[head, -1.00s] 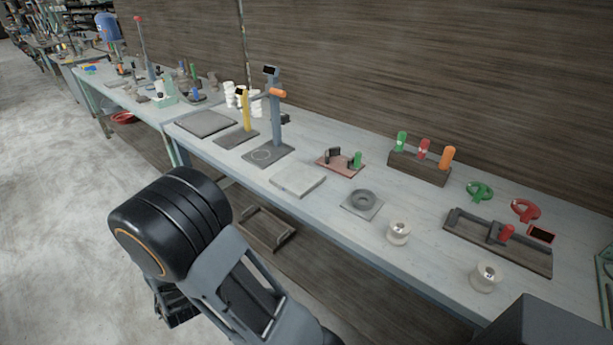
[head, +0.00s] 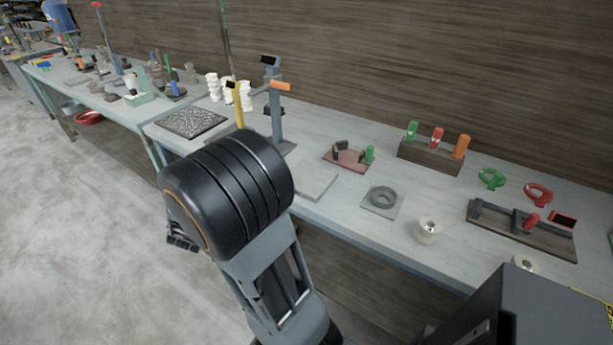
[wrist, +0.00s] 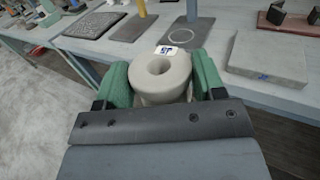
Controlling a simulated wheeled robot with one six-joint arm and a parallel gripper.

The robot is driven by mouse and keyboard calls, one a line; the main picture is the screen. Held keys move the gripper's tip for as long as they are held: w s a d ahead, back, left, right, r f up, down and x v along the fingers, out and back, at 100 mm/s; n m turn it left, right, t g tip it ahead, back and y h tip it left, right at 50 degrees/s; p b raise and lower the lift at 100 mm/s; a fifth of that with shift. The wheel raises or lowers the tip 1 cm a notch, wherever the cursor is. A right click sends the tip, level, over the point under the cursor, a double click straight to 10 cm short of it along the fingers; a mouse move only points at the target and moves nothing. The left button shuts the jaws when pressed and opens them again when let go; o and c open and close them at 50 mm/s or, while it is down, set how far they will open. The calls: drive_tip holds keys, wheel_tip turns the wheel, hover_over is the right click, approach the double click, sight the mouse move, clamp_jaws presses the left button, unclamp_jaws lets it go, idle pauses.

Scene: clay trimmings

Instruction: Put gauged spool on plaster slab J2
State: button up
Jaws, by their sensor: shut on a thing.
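In the wrist view my gripper (wrist: 161,84) is shut on a pale grey spool (wrist: 160,72) with a round central hole, held between green jaws. A white tag (wrist: 172,50) with blue marks shows at its far edge; I cannot read it surely. A pale plaster slab (wrist: 268,57) with a small blue mark on its front edge lies on the bench to the right, apart from the spool. The slab also shows in the head view (head: 315,180), just right of my arm.
Two pale spools (head: 428,229) (head: 523,264) stand on the bench. A square plate with a ring (head: 383,198) lies right of the slab. A grey gauge stand (head: 275,110) rises behind my arm. A patterned slab (head: 192,122) lies further left.

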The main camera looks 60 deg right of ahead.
drive_tip(key=s+d+r+m+g, duration=0.3)
drive_tip(key=s+d+m+g, duration=0.25)
drive_tip(key=s+g, duration=0.3)
drive_tip(key=s+d+r+m+g, duration=0.35)
drive_tip(key=s+d+g, duration=0.3)
drive_tip(key=s, duration=0.35)
drive_tip(key=m, duration=0.1)
hover_over(306, 177)
drive_tip(key=shift+h, duration=0.4)
drive_tip(key=f, duration=0.6)
drive_tip(key=a+f, duration=0.1)
drive_tip(key=f, duration=0.2)
drive_tip(key=shift+s+f, duration=0.25)
drive_tip(key=shift+s, duration=0.1)
drive_tip(key=shift+w+d+f, duration=0.2)
drive_tip(key=shift+d+f, duration=0.3)
drive_tip(key=shift+f, duration=1.6)
